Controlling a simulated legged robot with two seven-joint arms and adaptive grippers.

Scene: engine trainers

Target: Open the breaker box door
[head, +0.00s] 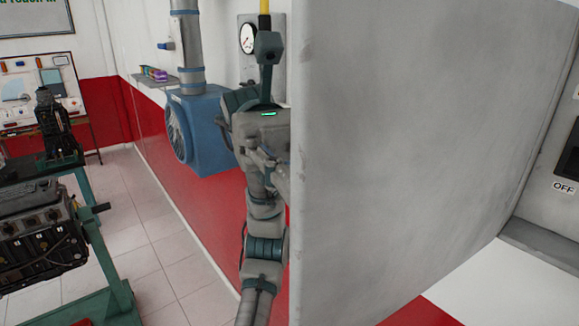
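The breaker box door (420,150) is a large grey metal panel that stands swung out from the box and fills the middle and right of the head view. The breaker box (545,240) shows at the right edge, with part of its inside and an OFF label visible. My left arm rises on the left of the door, by its free edge. My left gripper (266,70) is at the top of that arm, beside the door's edge and partly hidden by it. Whether its fingers are open or touch the door cannot be seen. My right gripper is not in view.
A blue motor-like unit (195,130) and a round gauge (248,38) are on the wall behind my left arm. An engine trainer (40,235) on a green stand (105,260) is at the left. Tiled floor between the stand and the wall is clear.

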